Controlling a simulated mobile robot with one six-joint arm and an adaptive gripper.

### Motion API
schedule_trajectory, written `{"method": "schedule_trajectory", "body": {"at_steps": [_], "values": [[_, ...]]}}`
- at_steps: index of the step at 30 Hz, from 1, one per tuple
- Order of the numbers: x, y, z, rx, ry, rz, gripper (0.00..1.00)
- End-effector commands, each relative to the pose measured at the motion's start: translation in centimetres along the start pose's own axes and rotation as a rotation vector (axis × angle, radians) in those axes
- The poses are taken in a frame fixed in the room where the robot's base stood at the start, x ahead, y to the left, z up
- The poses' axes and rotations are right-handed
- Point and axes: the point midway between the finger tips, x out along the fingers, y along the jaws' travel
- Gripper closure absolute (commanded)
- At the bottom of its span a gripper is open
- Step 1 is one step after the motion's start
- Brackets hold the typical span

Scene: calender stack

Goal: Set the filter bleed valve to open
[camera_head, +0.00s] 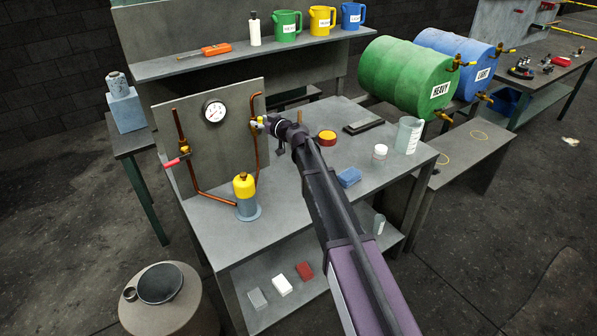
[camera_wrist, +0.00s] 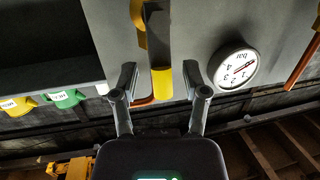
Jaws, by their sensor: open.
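A grey upright panel (camera_head: 213,140) on the bench carries copper pipes, a round gauge and two valves. The valve at its right has a yellow handle (camera_head: 258,121); the one at its left has a red handle (camera_head: 177,161). No label tells which is the bleed valve. A filter (camera_head: 246,190) with a yellow top stands below on the bench. My gripper (camera_head: 266,123) is at the yellow-handled valve. In the wrist view, the yellow handle (camera_wrist: 161,78) lies between the open fingers of my gripper (camera_wrist: 160,82), with gaps on both sides.
The gauge (camera_wrist: 235,68) is close beside my right finger in the wrist view. On the bench (camera_head: 300,205) are a blue block (camera_head: 349,177), a red and yellow round item (camera_head: 327,137) and a white jar (camera_head: 380,152). A shelf (camera_head: 215,62) runs behind the panel.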

Motion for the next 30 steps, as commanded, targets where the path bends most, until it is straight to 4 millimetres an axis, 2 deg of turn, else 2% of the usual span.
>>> {"method": "schedule_trajectory", "body": {"at_steps": [23,30], "values": [[-0.3,2.8,1.4,0.631,0.124,-0.091,0.42],[-2.9,2.8,1.5,0.645,0.126,-0.094,0.42]]}}
